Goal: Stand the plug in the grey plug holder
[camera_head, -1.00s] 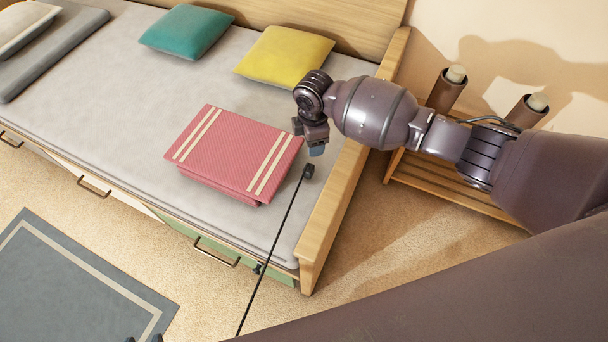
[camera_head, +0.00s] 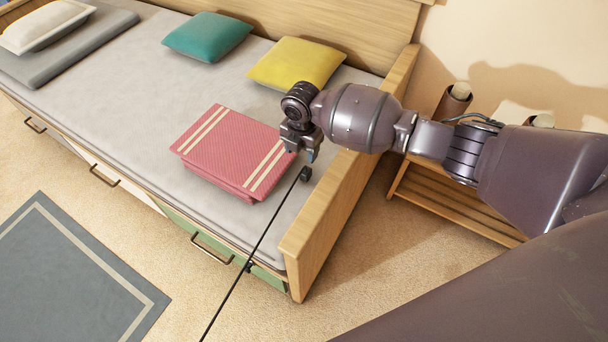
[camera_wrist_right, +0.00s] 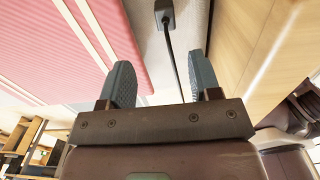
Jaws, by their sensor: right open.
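The plug (camera_head: 305,174) is a small black block on the mattress, close to the bed's wooden end board. A thin black cable runs from it over the bed's front edge toward the floor. My right gripper (camera_head: 308,154) is open and empty, just above and behind the plug in the head view. In the right wrist view the plug (camera_wrist_right: 164,12) lies ahead of the open fingers (camera_wrist_right: 162,74), at the top edge, and its cable passes between them. I cannot make out the grey plug holder in either view. My left gripper is not in view.
A folded pink blanket (camera_head: 230,150) lies left of the plug. The wooden end board (camera_head: 340,208) rises to its right. Yellow (camera_head: 297,63) and teal (camera_head: 207,36) pillows lie farther back. A wooden rack (camera_head: 450,198) stands beyond the board. The mattress middle is bare.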

